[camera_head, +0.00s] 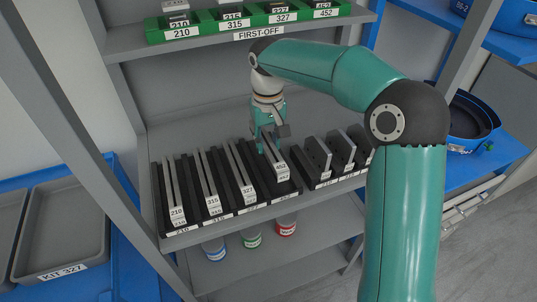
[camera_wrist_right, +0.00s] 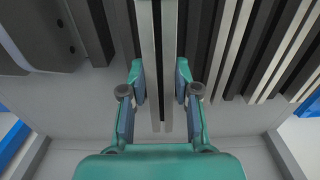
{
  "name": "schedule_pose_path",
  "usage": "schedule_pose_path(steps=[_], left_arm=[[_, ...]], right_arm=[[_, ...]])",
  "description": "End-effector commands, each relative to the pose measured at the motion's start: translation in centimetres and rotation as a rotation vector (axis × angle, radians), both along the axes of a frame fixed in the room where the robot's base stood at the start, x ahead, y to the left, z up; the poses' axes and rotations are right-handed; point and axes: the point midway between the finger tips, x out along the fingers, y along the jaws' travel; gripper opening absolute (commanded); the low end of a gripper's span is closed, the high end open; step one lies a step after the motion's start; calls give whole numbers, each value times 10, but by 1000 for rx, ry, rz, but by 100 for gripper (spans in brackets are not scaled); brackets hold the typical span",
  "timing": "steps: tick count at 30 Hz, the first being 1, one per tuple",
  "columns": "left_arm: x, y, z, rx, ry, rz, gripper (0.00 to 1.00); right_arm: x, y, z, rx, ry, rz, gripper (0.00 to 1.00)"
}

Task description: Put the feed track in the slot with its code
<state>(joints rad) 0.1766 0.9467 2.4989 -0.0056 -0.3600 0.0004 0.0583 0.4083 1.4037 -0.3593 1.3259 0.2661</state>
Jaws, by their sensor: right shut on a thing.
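My right gripper (camera_head: 273,138) reaches down to the middle shelf in the head view. It is shut on a long, narrow grey feed track with a white end label reading 452 (camera_head: 282,170). The track lies lengthwise in or just over the fourth slot of the black slotted rack (camera_head: 238,216); I cannot tell whether it is fully seated. In the right wrist view the track (camera_wrist_right: 157,45) runs between the two fingers of my right gripper (camera_wrist_right: 159,85). The rack's front labels are small; the first reads 210. My left gripper is not in view.
Feed tracks labelled 210 (camera_head: 177,212), 315 (camera_head: 213,203) and 327 (camera_head: 248,189) stand in the neighbouring slots. A second black rack (camera_head: 318,160) with dark plates is close on the right. A green bin row (camera_head: 250,20) is above; several cans (camera_head: 251,239) are below.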

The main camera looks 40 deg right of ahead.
Motion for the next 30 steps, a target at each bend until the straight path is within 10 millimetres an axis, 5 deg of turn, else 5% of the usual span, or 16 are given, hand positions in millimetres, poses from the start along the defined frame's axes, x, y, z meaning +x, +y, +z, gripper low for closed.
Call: schedule_pose_path(steps=[12,24,25,30], left_arm=[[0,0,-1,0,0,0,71],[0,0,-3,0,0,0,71],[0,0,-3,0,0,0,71],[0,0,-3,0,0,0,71]], right_arm=[[0,-1,-41,-1,-1,-1,0],[0,-1,-47,-1,-4,-1,0],[0,0,-47,0,-1,-1,36],[0,0,-46,0,-1,0,56]])
